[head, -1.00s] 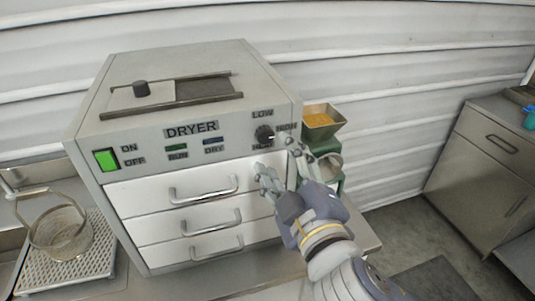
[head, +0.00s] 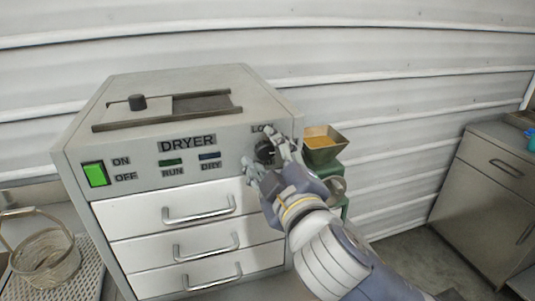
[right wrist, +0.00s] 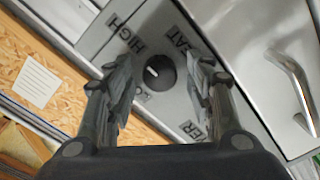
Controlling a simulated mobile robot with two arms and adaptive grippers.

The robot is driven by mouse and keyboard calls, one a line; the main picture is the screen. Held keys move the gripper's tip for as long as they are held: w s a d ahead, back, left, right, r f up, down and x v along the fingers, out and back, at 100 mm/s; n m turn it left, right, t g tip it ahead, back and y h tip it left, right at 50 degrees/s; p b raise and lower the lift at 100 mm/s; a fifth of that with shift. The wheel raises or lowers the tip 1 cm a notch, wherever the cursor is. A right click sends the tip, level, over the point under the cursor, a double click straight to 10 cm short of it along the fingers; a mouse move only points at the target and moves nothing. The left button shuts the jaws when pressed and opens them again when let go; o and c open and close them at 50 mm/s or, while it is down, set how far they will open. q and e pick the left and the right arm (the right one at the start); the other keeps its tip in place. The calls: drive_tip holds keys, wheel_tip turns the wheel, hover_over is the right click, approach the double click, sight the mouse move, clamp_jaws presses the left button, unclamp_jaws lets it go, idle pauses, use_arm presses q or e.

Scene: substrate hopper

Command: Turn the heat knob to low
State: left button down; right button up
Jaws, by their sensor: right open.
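The heat knob (head: 264,151) is a small dark round dial at the right of the dryer's front panel, partly hidden by my right gripper in the head view. In the right wrist view the knob (right wrist: 160,74) has a short white mark on its left side, between the HIGH and LOW labels. My right gripper (head: 257,147) is open. Its fingers (right wrist: 162,75) stand on either side of the knob, with a gap to it on both sides in the wrist view. The LOW label is partly covered. My left gripper is out of view.
The dryer (head: 130,145) has a green switch (head: 95,174), several drawers with bar handles (head: 200,210) and a sliding lid on top. A green hopper (head: 325,150) with orange material stands right behind it. A wire basket (head: 45,262) is at lower left; a cabinet (head: 485,185) at right.

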drive_tip(key=c, duration=1.1)
drive_tip(key=shift+o, duration=0.2)
